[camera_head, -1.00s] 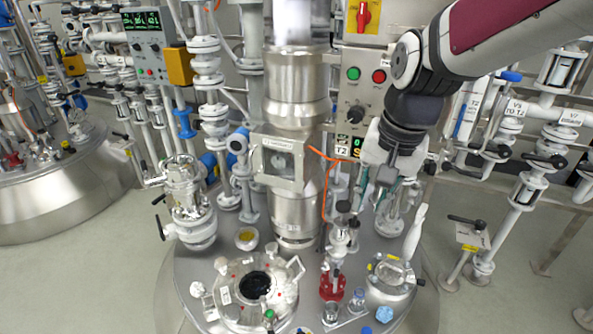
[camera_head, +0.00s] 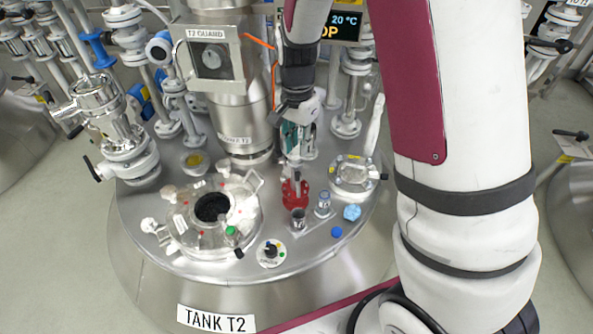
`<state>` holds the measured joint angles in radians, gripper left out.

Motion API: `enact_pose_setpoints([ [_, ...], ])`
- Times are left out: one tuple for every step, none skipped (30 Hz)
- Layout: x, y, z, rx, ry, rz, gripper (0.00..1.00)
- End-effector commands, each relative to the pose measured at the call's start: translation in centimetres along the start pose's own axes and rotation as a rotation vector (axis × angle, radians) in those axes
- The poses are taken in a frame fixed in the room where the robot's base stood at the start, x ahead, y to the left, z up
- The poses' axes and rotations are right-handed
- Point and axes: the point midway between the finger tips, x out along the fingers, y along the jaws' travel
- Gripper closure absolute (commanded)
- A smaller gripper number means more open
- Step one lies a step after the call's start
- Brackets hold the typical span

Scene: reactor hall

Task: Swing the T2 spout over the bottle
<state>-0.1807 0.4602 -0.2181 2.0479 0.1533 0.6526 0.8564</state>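The T2 tank (camera_head: 217,320) has a steel lid. A red valve fitting (camera_head: 295,191) stands on the lid, right of the open manhole; I take it for the base of the spout, whose upper part is hidden by my gripper. A small metal-topped vessel (camera_head: 299,220) and a small clear bottle with a bluish top (camera_head: 323,204) stand on a small steel plate in front of it. My gripper (camera_head: 297,152) points down just above and behind the red fitting. Its teal fingers are small and partly hidden; I cannot tell whether they hold anything.
The open manhole (camera_head: 213,208) is at left, and a round sight glass (camera_head: 354,174) with an upright pale lever is at right. The steel guard column (camera_head: 243,110) rises close on the left. My arm covers much of the right side.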

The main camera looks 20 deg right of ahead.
Motion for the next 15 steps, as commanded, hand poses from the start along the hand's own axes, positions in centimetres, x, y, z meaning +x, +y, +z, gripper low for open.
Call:
enact_pose_setpoints([
  [1.4, 0.1, 0.0, 0.001, -0.003, 0.005, 0.79],
  [2.0, 0.1, 0.0, 0.000, -0.002, 0.004, 0.79],
  [2.8, 0.1, 0.0, 0.000, -0.002, 0.004, 0.79],
  [3.4, 0.1, 0.0, 0.000, -0.003, 0.004, 0.79],
  [4.0, 0.1, 0.0, 0.000, -0.003, 0.004, 0.79],
  [4.7, 0.1, 0.1, -0.001, -0.003, 0.004, 0.79],
  [5.3, 0.1, 0.0, -0.001, -0.002, 0.003, 0.79],
  [5.8, 0.1, 0.0, 0.000, -0.002, 0.003, 0.79],
  [6.5, 0.1, 0.0, 0.000, -0.003, 0.003, 0.79],
  [6.9, 0.1, 0.0, 0.000, -0.002, 0.003, 0.79],
  [7.3, 0.1, 0.0, 0.000, -0.002, 0.002, 0.79],
  [7.9, 0.1, 0.0, 0.000, -0.002, 0.003, 0.79],
  [8.2, 0.1, 0.0, -0.001, -0.002, 0.003, 0.79],
  [8.5, 0.1, 0.0, -0.001, -0.001, 0.002, 0.79],
  [8.9, 0.0, 0.1, -0.001, -0.001, 0.001, 0.79],
])
